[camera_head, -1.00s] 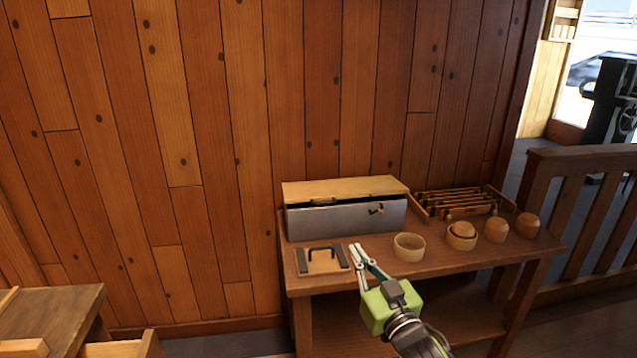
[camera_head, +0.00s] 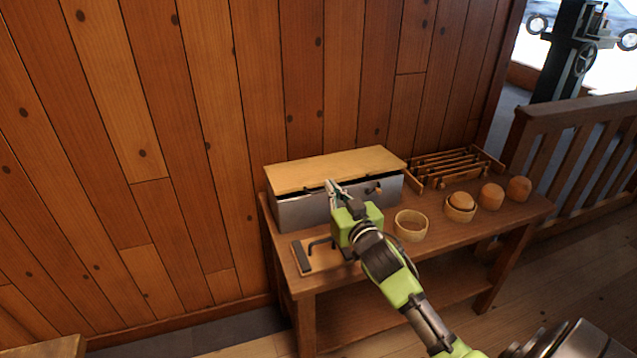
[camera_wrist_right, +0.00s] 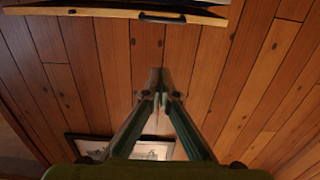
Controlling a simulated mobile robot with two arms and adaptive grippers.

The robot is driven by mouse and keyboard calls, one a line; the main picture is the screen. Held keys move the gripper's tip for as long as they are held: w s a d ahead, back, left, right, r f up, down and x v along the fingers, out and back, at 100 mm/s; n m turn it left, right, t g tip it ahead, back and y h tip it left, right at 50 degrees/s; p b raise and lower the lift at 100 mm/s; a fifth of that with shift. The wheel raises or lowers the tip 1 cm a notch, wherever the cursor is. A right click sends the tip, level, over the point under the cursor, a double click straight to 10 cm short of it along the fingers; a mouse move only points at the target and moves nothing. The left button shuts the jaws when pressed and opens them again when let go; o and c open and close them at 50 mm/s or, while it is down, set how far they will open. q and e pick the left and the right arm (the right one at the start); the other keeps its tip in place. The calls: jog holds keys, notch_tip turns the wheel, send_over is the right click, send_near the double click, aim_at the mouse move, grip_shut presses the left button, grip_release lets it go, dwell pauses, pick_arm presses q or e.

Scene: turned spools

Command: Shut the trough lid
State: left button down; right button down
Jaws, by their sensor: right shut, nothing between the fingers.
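The trough (camera_head: 295,212) is a grey metal box on the wooden bench, against the plank wall. Its pale wooden lid (camera_head: 335,168) lies over the top, with a dark gap under its front edge, so it looks not fully down. My right gripper (camera_head: 333,186) is shut and empty, its tips in front of the trough near the lid's front edge; I cannot tell whether they touch. In the wrist view the shut fingertips (camera_wrist_right: 158,82) stand apart from the lid edge (camera_wrist_right: 90,11) and its black handle (camera_wrist_right: 165,17). My left gripper is out of view.
On the bench (camera_head: 440,235) are a wooden board with a dark handle (camera_head: 302,257), a bowl (camera_head: 411,225), a bowl holding a ball (camera_head: 460,207), two round turned pieces (camera_head: 491,196) and a slatted rack (camera_head: 455,167). A railing (camera_head: 570,150) stands at right.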

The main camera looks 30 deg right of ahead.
send_over(322, 183)
jog(key=s+a, duration=0.3)
jog(key=shift+w+d+f+p, duration=0.1)
jog(key=shift+d+f+p, duration=0.15)
jog(key=shift+p, duration=0.1)
jog(key=f, duration=0.1)
jog(key=s+f, duration=0.1)
jog(key=f, duration=0.1)
jog(key=shift+s+a+f, duration=0.25)
jog(key=shift+s+f, duration=0.1)
jog(key=shift+s, duration=0.05)
